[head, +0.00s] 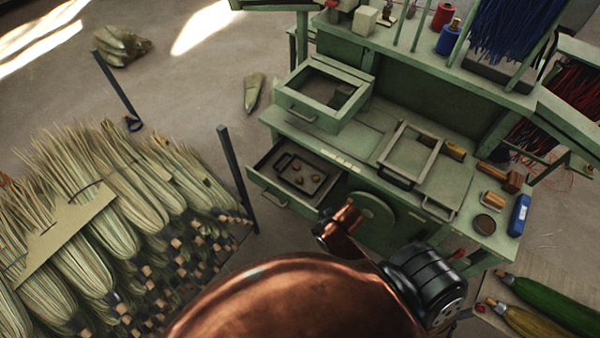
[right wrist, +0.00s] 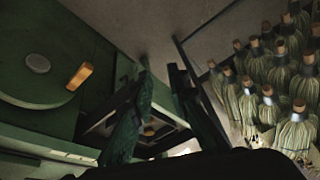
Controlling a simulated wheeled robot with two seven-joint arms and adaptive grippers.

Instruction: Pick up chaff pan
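The chaff pan looks to be the dark shallow tray (head: 307,188) with several small brown bits in it. It lies inside the pulled-out drawer (head: 275,200) at the left of the green bench. In the right wrist view, my right gripper (right wrist: 160,70) has two dark fingers standing apart with nothing held between them. The open drawer and part of the pan (right wrist: 161,130) show beyond and between the fingers, partly hidden by them. In the head view the right gripper cannot be made out. My left gripper is in neither view.
The green bench (head: 375,228) carries an open box (head: 325,90), an empty frame (head: 410,155), wooden blocks and a blue item (head: 519,215).

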